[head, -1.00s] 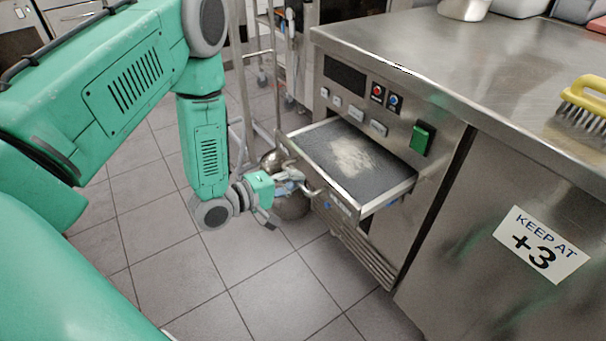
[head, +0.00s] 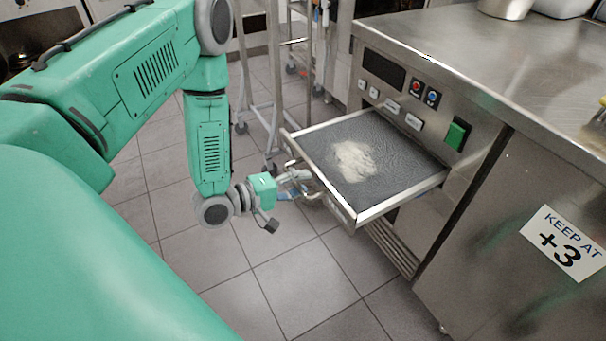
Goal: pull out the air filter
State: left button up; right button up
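The air filter (head: 395,165) is a grey mat in a shallow metal-framed tray, with a pale patch of dust in its middle. It sticks well out of the steel unit's front, its back end still at the slot. A metal handle (head: 313,192) is on its front edge. My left gripper (head: 291,184) is at this handle, its fingers closed around it as far as I can see; the contact is partly hidden. My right gripper is not in view.
The steel counter unit (head: 465,75) has a dark display, buttons and a green switch (head: 457,133) above the slot. A vent grille (head: 390,247) is below. A wheeled metal rack (head: 272,90) stands behind my gripper. The tiled floor (head: 290,285) in front is clear.

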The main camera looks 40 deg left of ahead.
pick_arm(q)
jog(key=shift+s+a, duration=0.35)
jog(key=shift+s, duration=0.05)
jog(key=v, duration=1.1)
jog(key=shift+d, duration=0.15)
